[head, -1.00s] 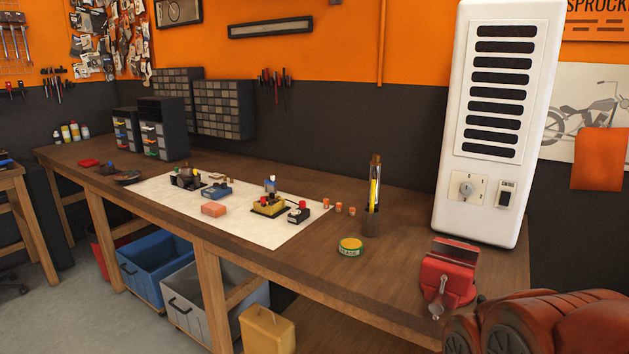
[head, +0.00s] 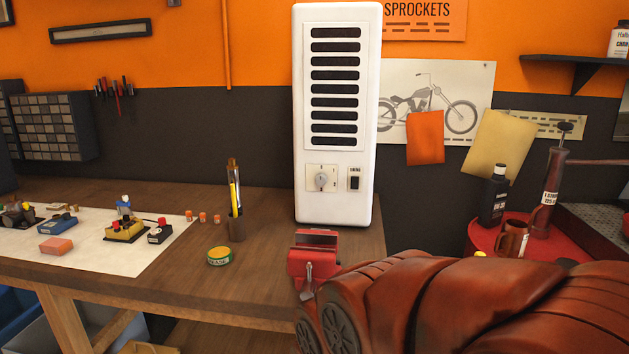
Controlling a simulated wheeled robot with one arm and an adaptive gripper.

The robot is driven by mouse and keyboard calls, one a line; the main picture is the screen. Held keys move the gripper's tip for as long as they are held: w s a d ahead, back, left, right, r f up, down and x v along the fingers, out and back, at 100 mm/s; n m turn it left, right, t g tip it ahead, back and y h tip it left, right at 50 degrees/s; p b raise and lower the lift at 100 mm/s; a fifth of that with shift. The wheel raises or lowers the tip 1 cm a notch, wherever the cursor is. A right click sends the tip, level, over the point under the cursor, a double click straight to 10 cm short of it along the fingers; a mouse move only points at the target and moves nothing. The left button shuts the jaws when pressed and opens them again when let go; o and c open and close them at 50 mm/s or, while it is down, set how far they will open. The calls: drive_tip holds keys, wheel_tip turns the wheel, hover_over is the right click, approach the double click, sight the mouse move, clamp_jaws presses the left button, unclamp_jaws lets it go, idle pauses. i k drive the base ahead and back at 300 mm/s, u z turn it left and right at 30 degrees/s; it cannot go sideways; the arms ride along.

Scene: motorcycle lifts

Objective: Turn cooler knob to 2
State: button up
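The cooler (head: 367,120) is a tall white unit with dark horizontal vents, standing upright at the right end of the wooden workbench, against the wall. Its round grey knob (head: 321,182) sits on a small cream plate low on the front, left of a dark rocker switch (head: 355,183). The marks around the knob are too small to read, so I cannot tell its setting. My gripper does not show in the head view.
A red vise (head: 314,262) sits at the bench's front edge below the cooler. A reddish-brown motorcycle-like body (head: 440,300) fills the lower right.

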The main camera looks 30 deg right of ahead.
sight(321, 178)
drive_tip(key=k, duration=0.5)
drive_tip(key=z, duration=1.45)
drive_tip(key=i, duration=1)
drive_tip(key=u, duration=1.15)
